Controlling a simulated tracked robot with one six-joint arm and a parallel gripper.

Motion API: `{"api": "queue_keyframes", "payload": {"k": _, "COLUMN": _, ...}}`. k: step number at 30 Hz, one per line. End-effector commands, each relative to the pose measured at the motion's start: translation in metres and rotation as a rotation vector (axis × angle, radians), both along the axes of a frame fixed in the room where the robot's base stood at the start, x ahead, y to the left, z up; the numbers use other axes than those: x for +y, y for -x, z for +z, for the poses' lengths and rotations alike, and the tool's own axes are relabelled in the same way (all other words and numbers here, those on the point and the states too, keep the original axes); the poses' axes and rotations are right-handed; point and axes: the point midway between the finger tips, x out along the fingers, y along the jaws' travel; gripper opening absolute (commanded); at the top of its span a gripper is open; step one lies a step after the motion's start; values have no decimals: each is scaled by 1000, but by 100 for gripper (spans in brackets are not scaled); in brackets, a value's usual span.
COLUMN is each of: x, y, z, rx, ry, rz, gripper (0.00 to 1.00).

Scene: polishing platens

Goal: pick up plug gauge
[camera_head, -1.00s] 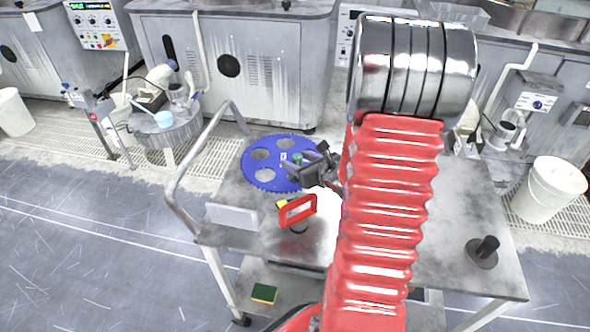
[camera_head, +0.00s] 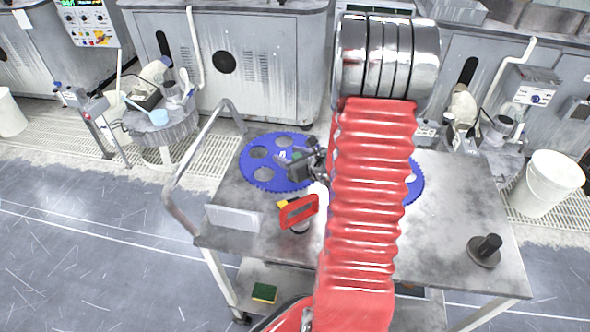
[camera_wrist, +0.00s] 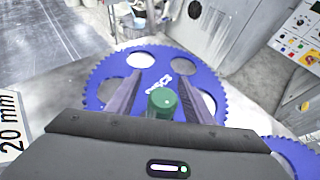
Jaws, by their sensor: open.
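A green cylindrical piece (camera_wrist: 162,102), which looks like the handle of the plug gauge, stands between my gripper's fingers in the wrist view, over the blue toothed disc (camera_wrist: 97,88). My gripper (camera_wrist: 158,92) is open, with a dark finger on each side of the green piece and gaps showing. In the head view my gripper (camera_head: 296,160) is above the right part of the same blue disc (camera_head: 262,146). The lower part of the green piece is hidden.
The discs lie on a grey metal cart (camera_head: 455,215). A second blue disc (camera_head: 415,184) is partly behind my arm. A red-framed tool (camera_head: 299,210), a white block (camera_head: 234,218) and a black knobbed piece (camera_head: 485,250) are also on the cart. Its right side is mostly clear.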

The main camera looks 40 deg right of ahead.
Motion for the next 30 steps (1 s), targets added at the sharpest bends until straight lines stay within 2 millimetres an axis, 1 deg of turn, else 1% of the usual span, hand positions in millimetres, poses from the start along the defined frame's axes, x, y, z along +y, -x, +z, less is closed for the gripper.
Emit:
{"api": "queue_keyframes", "payload": {"k": 13, "x": -5, "y": 4, "z": 0, "rx": 1, "ry": 0, "rz": -11, "gripper": 48}}
{"api": "queue_keyframes", "payload": {"k": 30, "x": -5, "y": 4, "z": 0, "rx": 1, "ry": 0, "rz": -13, "gripper": 7}}
